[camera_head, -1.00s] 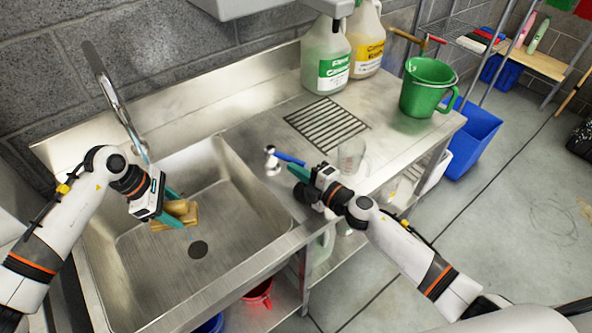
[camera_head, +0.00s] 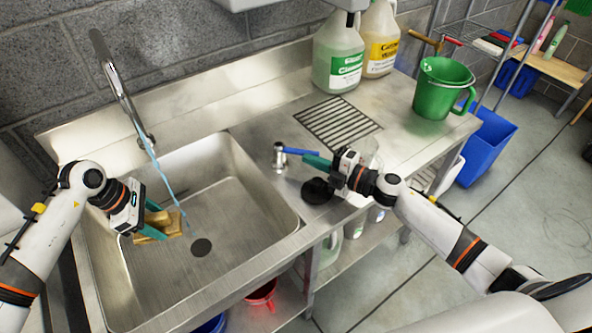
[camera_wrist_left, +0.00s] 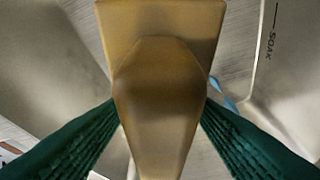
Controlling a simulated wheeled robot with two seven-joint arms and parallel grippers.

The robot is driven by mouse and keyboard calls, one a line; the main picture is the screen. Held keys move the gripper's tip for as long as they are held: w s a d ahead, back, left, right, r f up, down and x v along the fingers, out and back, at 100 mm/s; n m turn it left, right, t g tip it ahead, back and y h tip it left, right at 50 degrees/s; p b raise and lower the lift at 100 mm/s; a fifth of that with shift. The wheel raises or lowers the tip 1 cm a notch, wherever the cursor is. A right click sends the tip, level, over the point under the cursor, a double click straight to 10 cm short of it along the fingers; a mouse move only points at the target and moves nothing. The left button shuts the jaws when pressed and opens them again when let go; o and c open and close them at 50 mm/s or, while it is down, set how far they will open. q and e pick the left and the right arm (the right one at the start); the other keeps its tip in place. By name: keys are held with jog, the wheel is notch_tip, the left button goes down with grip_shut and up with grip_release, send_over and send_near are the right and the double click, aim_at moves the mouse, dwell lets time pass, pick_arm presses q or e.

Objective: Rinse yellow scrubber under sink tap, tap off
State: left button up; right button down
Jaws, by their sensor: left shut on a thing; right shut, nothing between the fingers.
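My left gripper (camera_head: 152,222) is shut on the yellow scrubber (camera_head: 172,227) inside the sink basin (camera_head: 235,215). The left wrist view shows the scrubber (camera_wrist_left: 165,90) as a tan-yellow block with a tapered grip between the green fingers. The tap (camera_head: 118,85) is running: a thin blue water stream (camera_head: 163,178) falls close to the scrubber's right side; I cannot tell whether it touches. The blue-levered tap handle (camera_head: 298,151) stands on the counter right of the basin. My right gripper (camera_head: 317,162) is shut and empty, at the lever's right end; contact is unclear.
A dark round object (camera_head: 317,191) lies below the right gripper. A clear cup (camera_head: 369,151) is partly hidden behind it. Jugs (camera_head: 338,55) and a green bucket (camera_head: 440,90) stand farther back. The basin floor around the drain (camera_head: 201,247) is clear.

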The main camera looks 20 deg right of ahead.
pick_arm(q)
jog(key=shift+f, duration=0.25)
pick_arm(e)
jog(key=shift+w+d, duration=0.7)
pick_arm(q)
jog(key=shift+s+a+r, duration=0.1)
pick_arm(e)
jog(key=shift+s, duration=0.1)
